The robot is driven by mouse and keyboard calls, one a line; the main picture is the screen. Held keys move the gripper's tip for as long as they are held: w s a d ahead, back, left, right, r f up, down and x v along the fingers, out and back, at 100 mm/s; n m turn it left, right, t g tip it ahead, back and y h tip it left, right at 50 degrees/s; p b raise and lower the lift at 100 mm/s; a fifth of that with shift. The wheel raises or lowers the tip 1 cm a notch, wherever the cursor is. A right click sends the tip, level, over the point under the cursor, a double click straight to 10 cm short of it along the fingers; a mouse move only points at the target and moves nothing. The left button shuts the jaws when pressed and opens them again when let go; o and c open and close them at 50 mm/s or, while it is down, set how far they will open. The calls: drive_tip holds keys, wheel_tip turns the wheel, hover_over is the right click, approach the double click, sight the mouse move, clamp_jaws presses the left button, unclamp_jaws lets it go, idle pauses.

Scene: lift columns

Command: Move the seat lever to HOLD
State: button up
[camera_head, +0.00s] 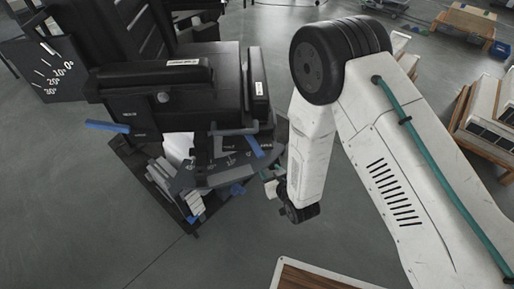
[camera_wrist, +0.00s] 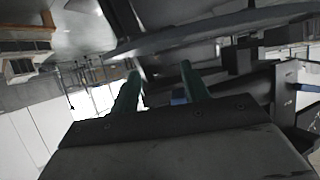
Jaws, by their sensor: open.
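A black seat (camera_head: 215,85) stands on a dark base at the left middle of the head view. Several blue-handled levers show on it: one at its left side (camera_head: 107,127), one at its right front (camera_head: 255,147), and one lower (camera_head: 238,189). Their labels are too small to read, so I cannot tell which is the seat lever or where HOLD is. My gripper (camera_head: 270,178) is just right of the seat's lower front. In the wrist view its green fingers (camera_wrist: 162,78) are apart, with a small blue piece (camera_wrist: 180,100) beyond them. Contact is not visible.
A dark dial plate with angle marks (camera_head: 55,70) is at the upper left. Pallets with white boxes (camera_head: 490,115) stand at the right. A wood-topped surface (camera_head: 320,277) lies at the bottom. The grey floor at the lower left is clear.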

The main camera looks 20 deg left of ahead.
sight(257, 148)
drive_tip(key=r+t+y, duration=0.1)
drive_tip(key=a+r+t+y, duration=0.1)
drive_tip(key=r, duration=0.1)
drive_tip(key=r+t+y, duration=0.1)
drive_tip(key=shift+s+a+r+y, duration=0.25)
drive_tip(key=shift+a+r+y, duration=0.05)
drive_tip(key=shift+a+r, duration=0.05)
drive_tip(key=x, duration=0.7)
drive_tip(key=shift+w+a+r, duration=0.2)
drive_tip(key=shift+w+a, duration=0.05)
drive_tip(key=shift+w, duration=0.05)
drive_tip(key=shift+c, duration=0.4)
